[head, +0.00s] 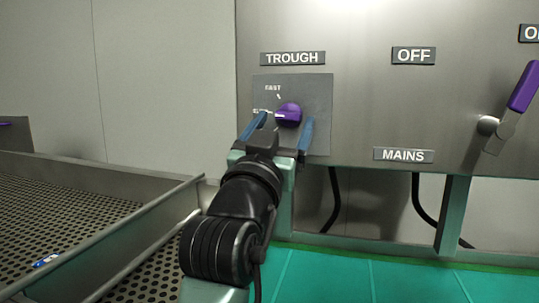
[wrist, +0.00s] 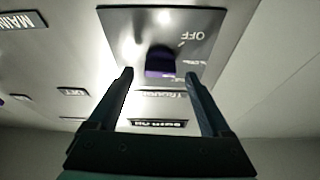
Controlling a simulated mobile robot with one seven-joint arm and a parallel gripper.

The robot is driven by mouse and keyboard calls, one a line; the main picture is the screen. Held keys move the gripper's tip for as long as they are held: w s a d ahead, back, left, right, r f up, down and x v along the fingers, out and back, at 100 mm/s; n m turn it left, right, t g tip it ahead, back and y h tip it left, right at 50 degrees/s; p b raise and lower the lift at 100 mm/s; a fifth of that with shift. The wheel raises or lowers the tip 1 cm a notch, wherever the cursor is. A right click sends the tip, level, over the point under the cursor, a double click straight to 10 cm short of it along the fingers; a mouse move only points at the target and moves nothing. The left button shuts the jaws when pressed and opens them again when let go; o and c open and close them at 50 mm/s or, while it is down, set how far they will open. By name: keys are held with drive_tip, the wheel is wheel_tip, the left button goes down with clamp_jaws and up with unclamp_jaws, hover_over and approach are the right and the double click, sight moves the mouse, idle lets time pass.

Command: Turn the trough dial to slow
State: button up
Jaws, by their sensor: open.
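The trough dial (head: 290,110) is a purple knob on a grey plate (head: 318,100) under a TROUGH sign (head: 292,58). Its white mark points left, towards a label that my left finger partly hides; only its first letter, like an S, shows. FAST stands above it. My gripper (head: 285,119) is open, its blue fingers appearing on either side of the dial. In the wrist view the picture is upside down; the dial (wrist: 160,62) sits between and beyond the fingertips (wrist: 158,74), with a gap on each side. I cannot tell whether a finger touches it. An OFF label is also on the plate.
A mains lever with a purple handle (head: 523,87) is at the right, by the MAINS sign (head: 403,155) and an OFF sign (head: 413,56). A perforated metal trough (head: 75,225) with a raised rim is at the left. Black cables hang below the panel.

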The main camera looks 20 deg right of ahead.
drive_tip(key=b+v, duration=0.2)
drive_tip(key=v, duration=0.9)
drive_tip(key=shift+r, duration=0.1)
drive_tip(key=s+a+r+n+t+y+p, duration=0.4)
drive_tip(key=s+a+r+y+p, duration=0.1)
drive_tip(key=r, duration=0.5)
drive_tip(key=s+a+r+n+t+y+p, duration=0.4)
drive_tip(key=s+a+r+t+y+p, duration=0.1)
drive_tip(key=r, duration=0.5)
drive_tip(key=s+a+y+p, duration=0.1)
drive_tip(key=s+y, duration=0.1)
drive_tip(key=y, duration=0.1)
drive_tip(key=shift+a+n, duration=0.3)
drive_tip(key=shift+a, duration=0.1)
drive_tip(key=shift+w, duration=0.1)
